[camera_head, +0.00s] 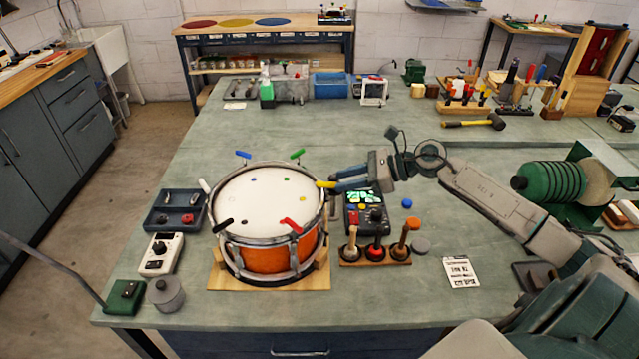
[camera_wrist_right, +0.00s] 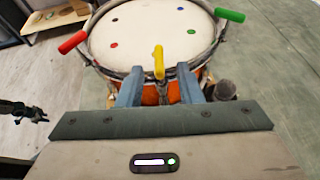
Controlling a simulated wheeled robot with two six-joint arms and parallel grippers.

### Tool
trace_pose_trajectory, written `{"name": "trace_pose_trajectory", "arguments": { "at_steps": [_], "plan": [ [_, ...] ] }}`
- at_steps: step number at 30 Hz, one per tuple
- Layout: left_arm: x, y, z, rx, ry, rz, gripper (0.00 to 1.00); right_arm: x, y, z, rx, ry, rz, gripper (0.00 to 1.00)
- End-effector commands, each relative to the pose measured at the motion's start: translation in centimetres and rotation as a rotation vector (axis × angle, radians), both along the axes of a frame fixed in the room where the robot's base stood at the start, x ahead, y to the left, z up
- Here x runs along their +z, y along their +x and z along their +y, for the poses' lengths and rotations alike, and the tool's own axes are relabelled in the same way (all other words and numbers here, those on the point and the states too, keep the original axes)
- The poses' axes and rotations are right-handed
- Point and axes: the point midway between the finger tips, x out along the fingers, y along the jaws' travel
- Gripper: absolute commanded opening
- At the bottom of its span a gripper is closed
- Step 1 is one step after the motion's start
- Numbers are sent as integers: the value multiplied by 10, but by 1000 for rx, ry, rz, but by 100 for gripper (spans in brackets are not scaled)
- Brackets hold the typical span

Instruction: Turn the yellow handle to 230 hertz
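The drum (camera_head: 270,215) has an orange shell, a white head and several coloured handles around its rim. The yellow handle (camera_head: 326,184) is at the drum's right side; it stands at the near rim in the right wrist view (camera_wrist_right: 158,62). My right gripper (camera_head: 338,184) reaches it from the right. Its two blue-grey fingers (camera_wrist_right: 157,88) are apart, with the yellow handle in the gap between them; I see space on both sides of it. A device with a lit green screen (camera_head: 364,197) stands just right of the drum, its reading too small to make out.
The red handle (camera_head: 291,225) and green handle (camera_head: 297,154) flank the yellow one. A wooden rack of mallets (camera_head: 375,255) stands below my right gripper. A blue tray (camera_head: 160,212) and white meter (camera_head: 161,253) lie left of the drum.

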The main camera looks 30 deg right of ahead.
Motion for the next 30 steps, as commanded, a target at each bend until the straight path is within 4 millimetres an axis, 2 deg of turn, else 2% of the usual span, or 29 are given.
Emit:
{"name": "trace_pose_trajectory", "arguments": {
  "at_steps": [18,30],
  "plan": [
    [30,1,-1,0,-1,-1,38,-21,36,45,-1,5,0,33],
    [32,1,-1,1,-1,-1,38,-26,41,52,0,1,1,33]
  ]
}}
